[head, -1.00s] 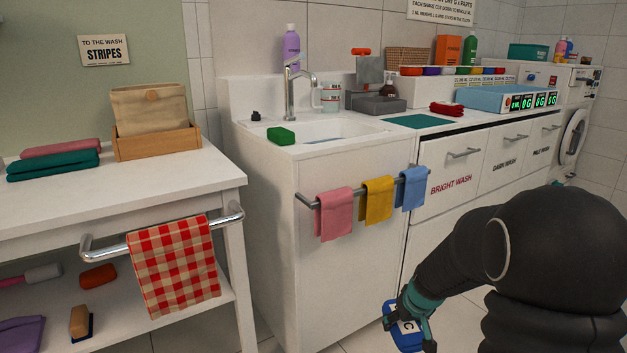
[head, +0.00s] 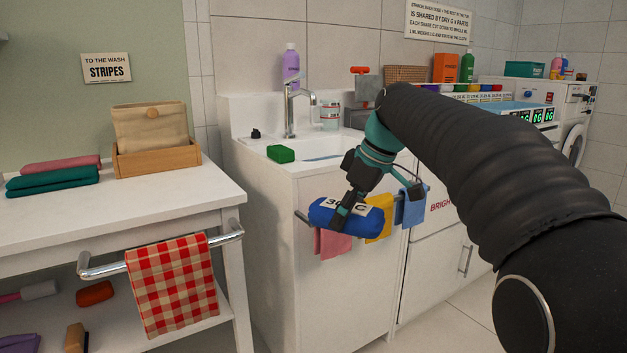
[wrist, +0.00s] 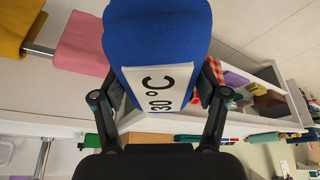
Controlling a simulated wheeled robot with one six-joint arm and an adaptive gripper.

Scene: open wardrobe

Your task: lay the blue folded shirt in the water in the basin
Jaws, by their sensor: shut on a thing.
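My gripper (head: 347,212) is shut on the blue folded shirt (head: 328,214), which bears a white label reading 30 °C. In the head view the shirt is in front of the sink cabinet, below the basin rim and over the towel rail. In the wrist view the shirt (wrist: 150,40) fills the upper middle between the two fingers. The basin (head: 330,146) is set in the white counter behind and above my gripper. A bit of bluish water (head: 322,157) shows inside it; my arm hides its right part.
A green block (head: 281,154) sits on the basin's front left edge, and a tap (head: 290,105) rises at the back. Pink (head: 331,244), yellow (head: 378,226) and blue (head: 412,207) cloths hang on the front rail. A side table (head: 205,184) stands to the left.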

